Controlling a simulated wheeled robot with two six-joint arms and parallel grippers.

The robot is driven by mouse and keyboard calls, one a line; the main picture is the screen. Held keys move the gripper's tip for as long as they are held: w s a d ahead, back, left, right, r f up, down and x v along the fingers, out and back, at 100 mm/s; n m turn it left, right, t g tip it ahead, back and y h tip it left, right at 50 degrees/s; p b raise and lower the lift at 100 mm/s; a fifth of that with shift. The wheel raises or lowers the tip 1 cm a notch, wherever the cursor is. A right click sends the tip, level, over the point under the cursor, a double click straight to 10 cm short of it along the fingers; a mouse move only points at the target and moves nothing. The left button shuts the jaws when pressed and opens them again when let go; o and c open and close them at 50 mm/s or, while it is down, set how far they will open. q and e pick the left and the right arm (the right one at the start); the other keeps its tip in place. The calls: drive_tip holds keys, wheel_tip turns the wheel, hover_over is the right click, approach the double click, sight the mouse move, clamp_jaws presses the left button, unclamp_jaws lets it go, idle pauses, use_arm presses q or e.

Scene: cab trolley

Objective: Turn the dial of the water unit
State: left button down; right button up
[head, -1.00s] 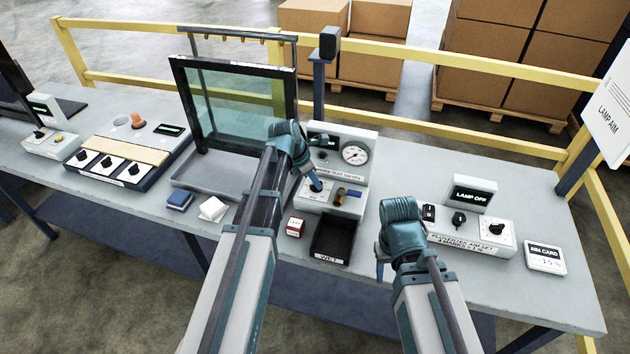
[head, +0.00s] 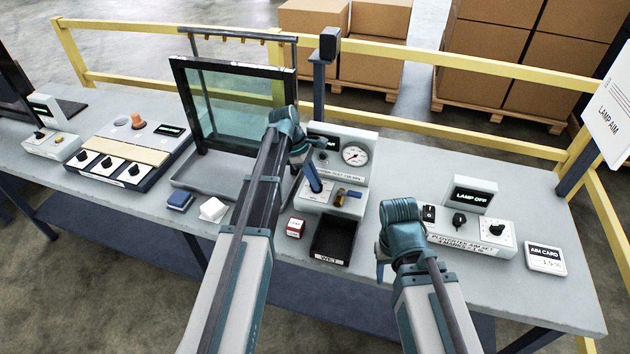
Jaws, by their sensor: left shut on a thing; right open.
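The water unit (head: 366,135) is a grey box with a round white gauge (head: 355,155) and a dark display at the back centre of the table. My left gripper (head: 318,150) is at the left of its front face, left of the gauge. It is shut on the small dial there, which it mostly hides.
A black open bin (head: 333,255) and a small red-and-white box (head: 296,227) stand in front of the unit. A glass-panelled frame (head: 205,100) over a tray stands left. The lamp unit (head: 480,240) is right, with a card display (head: 545,258) beside it.

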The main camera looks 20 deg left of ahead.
use_arm(q)
drive_tip(key=shift+w+m+g, duration=0.1)
drive_tip(key=shift+m+g, duration=0.3)
drive_tip(key=shift+m, duration=0.5)
drive_tip(key=c, duration=0.9)
unclamp_jaws()
drive_tip(key=shift+r, duration=0.1)
drive_tip(key=p+v, duration=1.2)
drive_tip(key=v, duration=0.1)
drive_tip(key=shift+w+r+p, duration=0.1)
drive_tip(key=shift+r+p, duration=0.25)
drive_tip(key=shift+p, duration=0.05)
